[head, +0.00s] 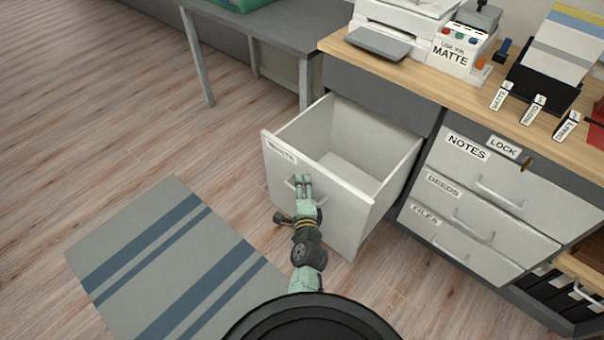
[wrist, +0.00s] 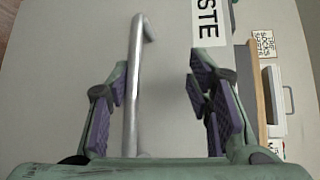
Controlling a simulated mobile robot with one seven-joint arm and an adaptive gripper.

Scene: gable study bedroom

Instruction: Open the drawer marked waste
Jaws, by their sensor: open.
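The drawer marked waste (head: 337,202) stands well pulled out from under the counter, and its inside looks empty. Its label (head: 281,152) is at the upper left of the front; part of it shows in the wrist view (wrist: 208,22). My gripper (head: 304,182) is at the drawer front, by the bar handle (head: 290,184). In the wrist view the handle (wrist: 134,85) lies between the parted fingers of my gripper (wrist: 158,82), close to the left finger and clear of the right one.
Closed drawers marked notes (head: 480,180), deeds (head: 470,212) and files (head: 450,238) are to the right. A lock label (head: 503,146) sits by the notes drawer. A printer (head: 402,20) stands on the counter. A striped rug (head: 165,262) lies on the floor at left.

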